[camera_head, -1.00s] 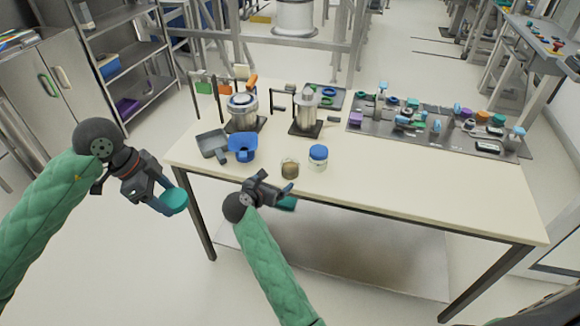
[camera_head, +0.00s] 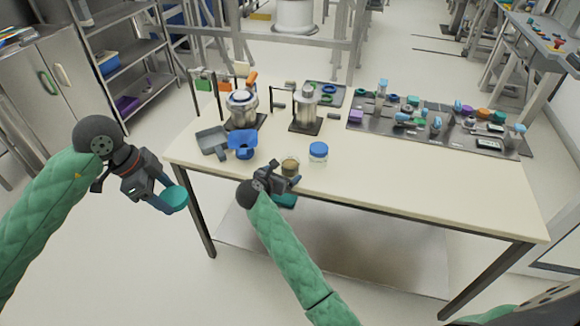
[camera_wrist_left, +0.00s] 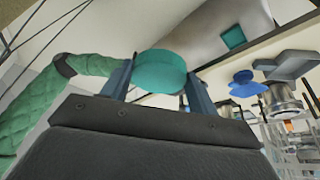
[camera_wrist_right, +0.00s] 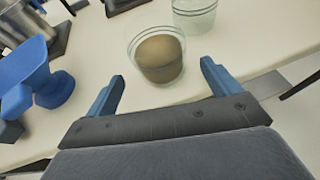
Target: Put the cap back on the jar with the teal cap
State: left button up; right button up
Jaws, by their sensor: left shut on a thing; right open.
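The teal cap (camera_head: 175,199) is held in my left gripper (camera_head: 170,196), left of the table and clear of it. In the left wrist view the cap (camera_wrist_left: 160,70) sits between the two fingers. An open glass jar (camera_head: 290,167) with brown contents stands upright near the table's front edge. My right gripper (camera_head: 288,182) is just in front of this jar, open and empty. In the right wrist view the jar (camera_wrist_right: 157,55) lies just beyond the spread fingertips, in line with the gap between them. The jar's lower part is partly hidden in the head view.
A blue-capped jar (camera_head: 318,152) stands right of the open jar. A blue funnel-like holder (camera_head: 242,146) and grey scoop (camera_head: 211,141) are to the left. Metal vessels stand behind. A teal item (camera_head: 285,201) shows below the front edge. The table's right front is clear.

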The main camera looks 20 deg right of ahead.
aim_at(290, 156)
jog(key=shift+w+d, duration=0.15)
jog(key=shift+d, duration=0.05)
pick_arm(q)
jog(key=shift+r, duration=0.1)
pick_arm(e)
jog(key=shift+w+d, duration=0.4)
jog(key=shift+x, duration=2.05)
jog(key=shift+r, duration=0.1)
jog(key=shift+c, duration=0.2)
